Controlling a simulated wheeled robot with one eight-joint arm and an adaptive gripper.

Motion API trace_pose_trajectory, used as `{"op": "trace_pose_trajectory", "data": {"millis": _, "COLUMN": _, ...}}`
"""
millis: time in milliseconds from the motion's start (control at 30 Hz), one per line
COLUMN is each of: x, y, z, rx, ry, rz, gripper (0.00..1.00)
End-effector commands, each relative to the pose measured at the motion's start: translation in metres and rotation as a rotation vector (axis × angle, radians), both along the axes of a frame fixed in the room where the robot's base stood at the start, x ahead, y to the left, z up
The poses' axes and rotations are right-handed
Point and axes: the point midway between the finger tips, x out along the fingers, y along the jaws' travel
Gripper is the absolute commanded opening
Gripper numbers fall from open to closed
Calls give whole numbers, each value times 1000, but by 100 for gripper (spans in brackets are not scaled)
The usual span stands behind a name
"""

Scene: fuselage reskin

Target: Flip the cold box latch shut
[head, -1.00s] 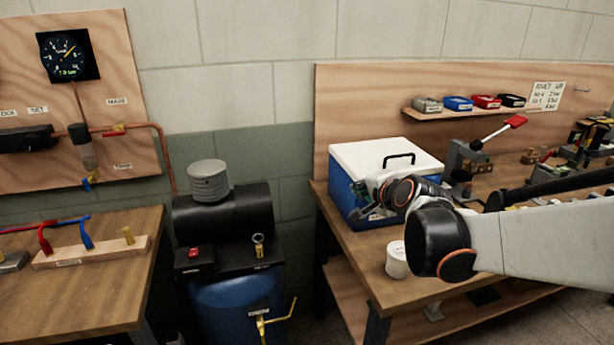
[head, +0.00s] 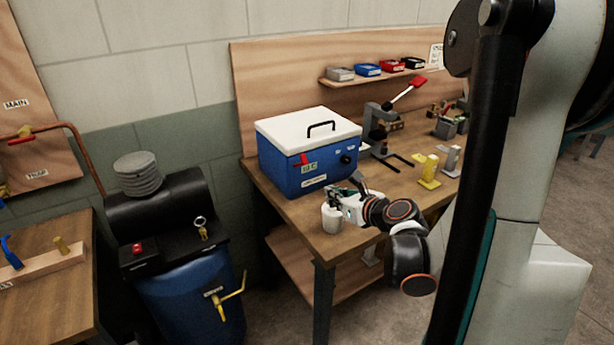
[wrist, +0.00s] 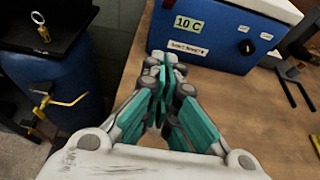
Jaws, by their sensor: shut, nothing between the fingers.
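The cold box (head: 285,172) is blue with a white lid (head: 290,128) that lies closed and has a black handle. A small red piece (head: 302,160), which looks like the latch, sits on its front face below the lid; I cannot tell its exact position. The box front with a "10 C" display (wrist: 188,23) shows in the wrist view, where the red piece is out of frame. My gripper (head: 334,193) is shut and empty, low in front of the box and apart from it. Its fingertips (wrist: 163,66) point toward the box front in the wrist view.
A black knob (head: 346,159) is on the box front. A lever press (head: 378,130) and yellow blocks (head: 430,170) stand to the right. A blue tank (head: 195,300) is at left.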

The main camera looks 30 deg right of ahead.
Motion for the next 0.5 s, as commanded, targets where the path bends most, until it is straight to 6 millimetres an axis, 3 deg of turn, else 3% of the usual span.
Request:
{"op": "trace_pose_trajectory", "data": {"millis": 267, "x": 2, "y": 0, "z": -1, "rx": -4, "ry": 1, "rz": 1, "gripper": 0}}
{"op": "trace_pose_trajectory", "data": {"millis": 500, "x": 28, "y": 2, "z": -13, "rx": -5, "ry": 1, "rz": 4, "gripper": 0}}
